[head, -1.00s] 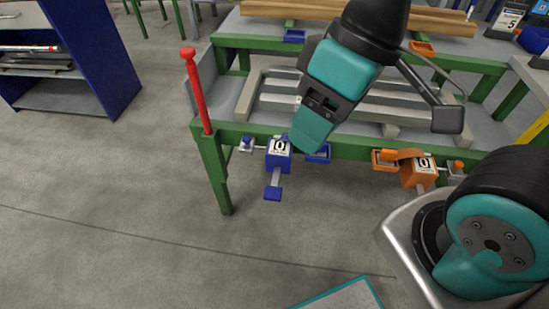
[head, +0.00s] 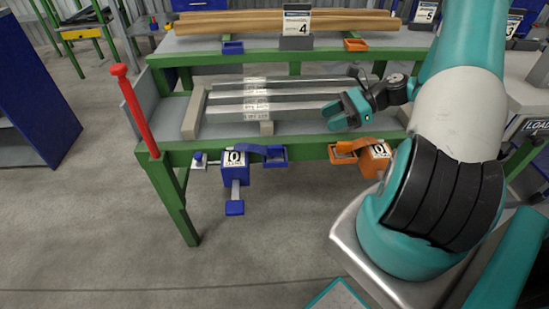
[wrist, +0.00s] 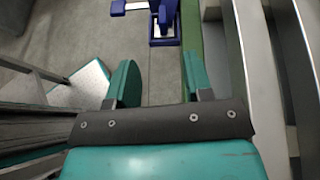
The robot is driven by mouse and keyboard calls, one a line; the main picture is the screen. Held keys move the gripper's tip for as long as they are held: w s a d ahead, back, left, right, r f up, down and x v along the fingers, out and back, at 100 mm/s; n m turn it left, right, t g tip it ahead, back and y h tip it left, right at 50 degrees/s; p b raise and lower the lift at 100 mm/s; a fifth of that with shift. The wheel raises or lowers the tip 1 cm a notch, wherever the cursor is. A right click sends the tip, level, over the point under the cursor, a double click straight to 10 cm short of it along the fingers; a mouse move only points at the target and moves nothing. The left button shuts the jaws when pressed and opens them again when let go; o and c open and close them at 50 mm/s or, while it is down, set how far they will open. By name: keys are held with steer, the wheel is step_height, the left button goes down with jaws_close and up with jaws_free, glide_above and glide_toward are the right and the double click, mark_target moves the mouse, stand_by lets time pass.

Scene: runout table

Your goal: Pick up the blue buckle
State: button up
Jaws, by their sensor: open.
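The blue buckle (head: 271,151) appears to sit at the end of a short blue strap, in a small blue holder (head: 276,162) on the green front rail. The strap comes from a blue clamp box (head: 233,160) marked 0, with a handle hanging below. My gripper (head: 343,108) is open and empty above the table, to the right of and higher than the buckle in the head view. In the wrist view, my gripper (wrist: 157,72) points toward the floor beside the rail, and the blue holder (wrist: 164,41) with a blue piece in it shows ahead, near the top edge.
An orange clamp box (head: 375,160) with its strap and holder is on the same rail to the right. Silver bars (head: 270,104) lie on the table behind the rail. A red post (head: 134,110) stands at the left corner. Floor in front is clear.

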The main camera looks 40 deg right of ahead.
steer(key=d+f+m, duration=0.1)
steer(key=t, duration=0.1)
glide_toward(279, 146)
steer(key=w+r+x, duration=0.1)
steer(key=x, duration=0.3)
steer(key=a+f, duration=0.1)
steer(key=w+a+f, duration=0.1)
steer(key=a+f+b, duration=0.1)
steer(key=shift+w+a, duration=0.25)
steer(key=shift+a, duration=0.1)
steer(key=shift+w+a+f, duration=0.15)
steer(key=shift+w+a, duration=0.1)
steer(key=shift+a, duration=0.05)
jaws_close()
